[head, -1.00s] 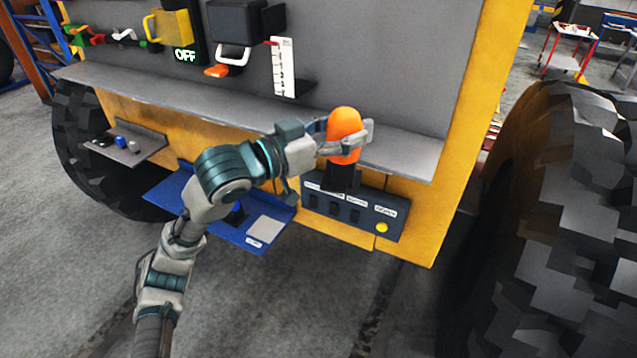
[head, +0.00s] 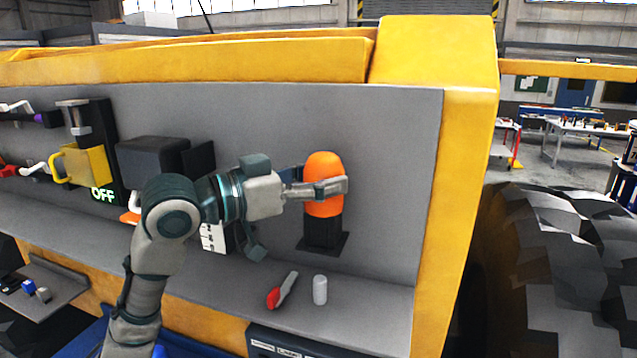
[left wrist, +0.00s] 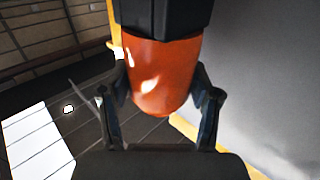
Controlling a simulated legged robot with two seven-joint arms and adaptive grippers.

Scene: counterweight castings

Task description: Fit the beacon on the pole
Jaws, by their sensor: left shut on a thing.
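The beacon is an orange dome (head: 323,168) with a black flanged base (head: 323,236) below it. My left gripper (head: 318,190) is shut around the dome and holds it upright in front of the grey panel, over the shelf. In the left wrist view the orange dome (left wrist: 160,75) sits between both fingers, with its black base (left wrist: 160,15) beyond it. A thin dark rod (head: 205,16) rises above the vehicle's top edge at upper left; I cannot tell if it is the pole. My right gripper is not in view.
A grey shelf (head: 375,308) carries a red-handled tool (head: 283,290) and a small pale cylinder (head: 320,290). A yellow handle (head: 80,165) and dark boxes project from the panel (head: 400,130) at left. The yellow frame (head: 455,180) edges the panel; a large tyre (head: 560,260) stands at right.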

